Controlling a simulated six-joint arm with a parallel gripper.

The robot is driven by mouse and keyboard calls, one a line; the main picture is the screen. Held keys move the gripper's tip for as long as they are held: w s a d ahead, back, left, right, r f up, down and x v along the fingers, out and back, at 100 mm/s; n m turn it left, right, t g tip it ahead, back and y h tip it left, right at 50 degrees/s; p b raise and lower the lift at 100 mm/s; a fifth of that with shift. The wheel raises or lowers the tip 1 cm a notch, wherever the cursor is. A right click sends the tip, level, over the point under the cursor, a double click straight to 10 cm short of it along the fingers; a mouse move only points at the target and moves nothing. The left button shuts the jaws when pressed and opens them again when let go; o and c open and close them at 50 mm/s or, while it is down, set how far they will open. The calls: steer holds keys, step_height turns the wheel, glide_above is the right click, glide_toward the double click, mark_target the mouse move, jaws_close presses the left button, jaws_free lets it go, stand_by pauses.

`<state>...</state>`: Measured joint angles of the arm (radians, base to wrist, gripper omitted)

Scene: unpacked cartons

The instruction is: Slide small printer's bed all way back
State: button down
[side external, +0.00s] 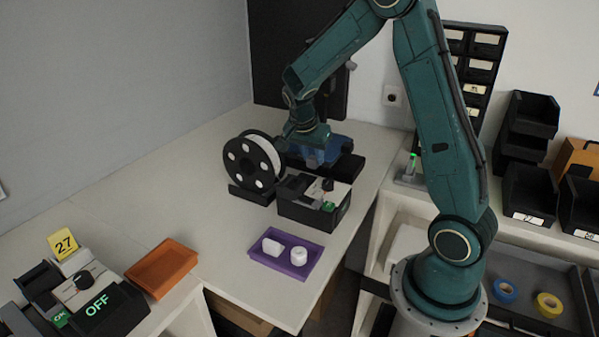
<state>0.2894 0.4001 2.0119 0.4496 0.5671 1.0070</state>
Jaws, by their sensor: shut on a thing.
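The small printer (308,212) stands on the white worktop, with a dark control box, a knob and a small green display at its front. Its bed (343,151), a blue plate on a dark base, lies behind the control box and is partly covered by my gripper. My gripper (314,161) points down at the bed's left part, low over the printer, and is shut on the bed. The fingertips are small and the exact contact is hard to make out.
A white filament spool (254,160) stands close left of my gripper. A purple tray (286,268) with two white pieces lies in front. An orange tray (161,267) and another machine (88,300) reading OFF are at lower left.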

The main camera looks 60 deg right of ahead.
steer(key=shift+w, duration=1.9)
steer(key=c, duration=1.1)
jaws_free()
steer(key=shift+r, duration=0.1)
steer(key=v, duration=1.3)
steer(key=shift+a+r, duration=0.2)
steer(key=shift+r, duration=0.05)
